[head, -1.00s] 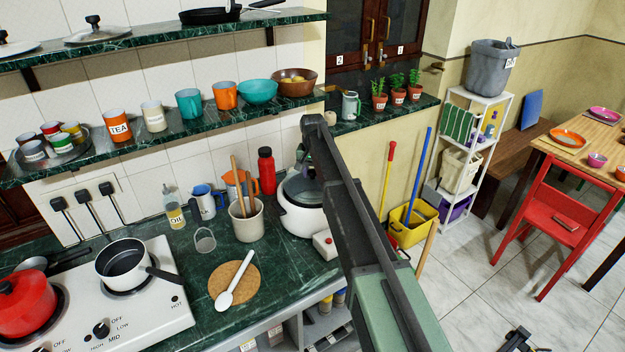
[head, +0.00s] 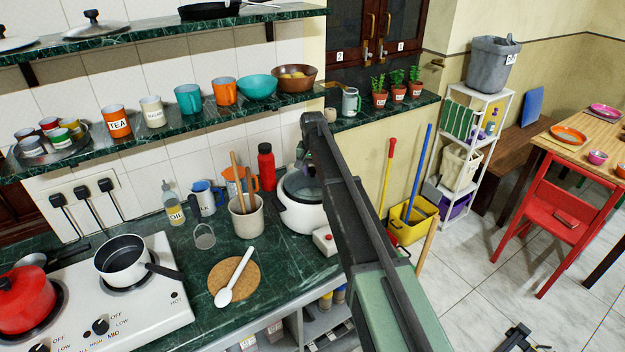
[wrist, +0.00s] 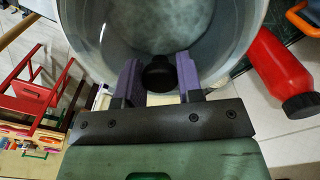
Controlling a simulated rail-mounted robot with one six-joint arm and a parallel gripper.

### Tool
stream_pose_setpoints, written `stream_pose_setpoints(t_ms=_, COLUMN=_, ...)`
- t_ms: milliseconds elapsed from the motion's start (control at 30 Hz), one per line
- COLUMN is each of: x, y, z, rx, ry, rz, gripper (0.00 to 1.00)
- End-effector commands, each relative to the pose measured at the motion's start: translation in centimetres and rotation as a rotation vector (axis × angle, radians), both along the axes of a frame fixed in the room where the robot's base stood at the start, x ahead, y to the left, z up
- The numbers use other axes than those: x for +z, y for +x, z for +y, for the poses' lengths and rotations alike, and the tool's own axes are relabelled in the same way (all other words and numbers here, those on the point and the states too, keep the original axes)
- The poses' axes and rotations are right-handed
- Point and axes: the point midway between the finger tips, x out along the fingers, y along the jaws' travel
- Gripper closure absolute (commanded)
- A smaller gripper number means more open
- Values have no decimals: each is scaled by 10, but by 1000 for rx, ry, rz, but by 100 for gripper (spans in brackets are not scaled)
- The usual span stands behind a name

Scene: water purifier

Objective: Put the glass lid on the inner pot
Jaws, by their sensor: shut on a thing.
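My gripper (wrist: 158,82) is shut on the black knob (wrist: 158,72) of the glass lid, with one purple finger on each side of it. In the wrist view the clear glass lid (wrist: 150,30) fills the upper middle. In the head view the glass lid (head: 300,186) is at the top of the white cooker (head: 297,218), partly behind my arm. The inner pot cannot be clearly told apart under the lid. I cannot tell whether the lid rests on the rim or is just above it. My fingers are mostly hidden by my arm in the head view.
A red bottle (head: 266,167) and a utensil crock (head: 246,218) stand left of the cooker. A white spoon (head: 235,276) lies on a round cork mat (head: 246,289). The green shelf (head: 160,127) with mugs runs above the counter. The stove is at the left.

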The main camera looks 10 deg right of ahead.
Motion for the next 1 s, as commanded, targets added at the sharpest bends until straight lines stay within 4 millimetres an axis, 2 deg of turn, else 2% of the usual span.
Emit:
stream_pose_setpoints(t_ms=333, x=-1, y=0, z=0, rx=0, ry=0, rz=0, gripper=100)
stream_pose_setpoints(t_ms=367, x=-1, y=0, z=0, rx=0, ry=0, rz=0, gripper=63)
stream_pose_setpoints(t_ms=533, x=-1, y=0, z=0, rx=0, ry=0, rz=0, gripper=37)
stream_pose_setpoints(t_ms=733, x=-1, y=0, z=0, rx=0, ry=0, rz=0, gripper=36)
stream_pose_setpoints(t_ms=900, x=-1, y=0, z=0, rx=0, ry=0, rz=0, gripper=11)
stream_pose_setpoints(t_ms=1000, x=-1, y=0, z=0, rx=0, ry=0, rz=0, gripper=11)
